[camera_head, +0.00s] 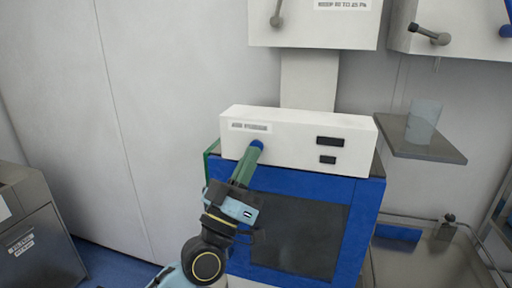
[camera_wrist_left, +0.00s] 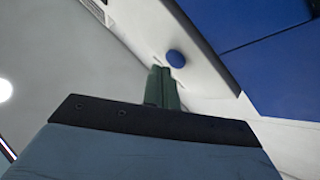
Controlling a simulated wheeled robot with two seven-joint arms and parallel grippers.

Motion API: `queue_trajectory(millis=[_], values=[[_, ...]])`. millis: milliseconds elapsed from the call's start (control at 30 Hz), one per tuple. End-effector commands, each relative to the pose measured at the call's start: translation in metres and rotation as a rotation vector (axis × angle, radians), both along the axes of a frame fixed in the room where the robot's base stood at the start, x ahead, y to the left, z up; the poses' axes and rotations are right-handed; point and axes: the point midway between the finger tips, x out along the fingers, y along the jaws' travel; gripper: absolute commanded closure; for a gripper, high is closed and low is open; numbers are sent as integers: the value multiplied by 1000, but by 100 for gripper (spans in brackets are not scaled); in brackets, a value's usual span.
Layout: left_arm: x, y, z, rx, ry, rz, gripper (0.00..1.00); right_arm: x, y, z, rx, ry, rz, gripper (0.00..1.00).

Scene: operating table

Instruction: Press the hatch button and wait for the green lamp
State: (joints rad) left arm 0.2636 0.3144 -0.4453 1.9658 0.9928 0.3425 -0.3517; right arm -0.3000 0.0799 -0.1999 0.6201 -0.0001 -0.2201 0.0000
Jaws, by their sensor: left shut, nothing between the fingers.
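The hatch button (camera_head: 257,144) is a round blue knob low on the left part of the white control panel (camera_head: 290,137). It also shows in the left wrist view (camera_wrist_left: 175,58). My left gripper (camera_head: 251,155) is shut and empty, with its green fingers pointing up at the button. In the left wrist view the fingertips (camera_wrist_left: 161,72) are just beside the button; I cannot tell whether they touch it. The panel carries two dark rectangles (camera_head: 329,141), and no green light shows on it. My right gripper is not in view.
Below the panel is a blue hatch frame (camera_head: 361,215) with a dark window (camera_head: 300,235). A grey shelf (camera_head: 436,151) with a translucent cup (camera_head: 424,120) is at the right, above a metal sink (camera_head: 430,265). A metal cabinet (camera_head: 38,245) stands at the left.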

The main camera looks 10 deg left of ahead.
Motion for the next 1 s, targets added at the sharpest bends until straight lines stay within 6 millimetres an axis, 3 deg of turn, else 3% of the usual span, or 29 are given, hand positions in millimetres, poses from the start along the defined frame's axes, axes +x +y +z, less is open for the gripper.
queue_trajectory(millis=[1000], values=[[11,0,0,0,0,0,100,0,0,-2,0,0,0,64]])
